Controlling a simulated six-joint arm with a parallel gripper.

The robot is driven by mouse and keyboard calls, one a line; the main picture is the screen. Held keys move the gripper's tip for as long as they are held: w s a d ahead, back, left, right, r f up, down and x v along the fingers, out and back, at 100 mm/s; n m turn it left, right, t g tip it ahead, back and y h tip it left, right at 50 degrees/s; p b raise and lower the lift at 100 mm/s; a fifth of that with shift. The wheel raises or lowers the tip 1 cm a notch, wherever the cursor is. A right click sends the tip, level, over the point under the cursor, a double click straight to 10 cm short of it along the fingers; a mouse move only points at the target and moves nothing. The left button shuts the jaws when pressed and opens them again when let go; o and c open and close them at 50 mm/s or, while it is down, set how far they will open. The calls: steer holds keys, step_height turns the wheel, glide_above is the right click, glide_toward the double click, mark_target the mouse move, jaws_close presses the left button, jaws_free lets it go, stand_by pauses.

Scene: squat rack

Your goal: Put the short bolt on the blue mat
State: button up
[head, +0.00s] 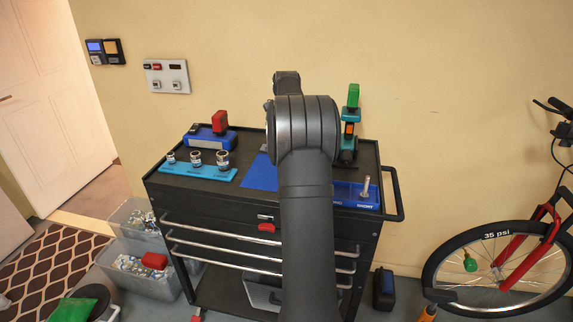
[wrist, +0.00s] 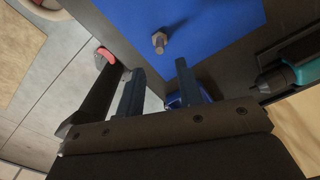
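A metal bolt (wrist: 160,42) is on the blue mat (wrist: 215,20) in the wrist view; whether it stands or lies is hard to tell. The mat also shows in the head view (head: 259,176), partly behind my arm, with its bolt hidden. Another metal bolt (head: 366,188) stands upright in the blue rack (head: 345,197) at the cart's front right, above a label reading SHORT. I cannot tell by size which bolt is the short one.
A teal drill (wrist: 292,72) stands beside the mat, at the cart's back right (head: 349,135). A blue socket tray (head: 198,171) with three sockets and a blue tool with a red part (head: 210,137) are on the left. The cart's handle (head: 393,192) is at the right.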

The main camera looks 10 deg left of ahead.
steer(key=shift+r, duration=1.6)
steer(key=shift+f, duration=0.1)
step_height(320, 180, down, 12)
steer(key=shift+f, duration=0.1)
steer(key=shift+r, duration=2)
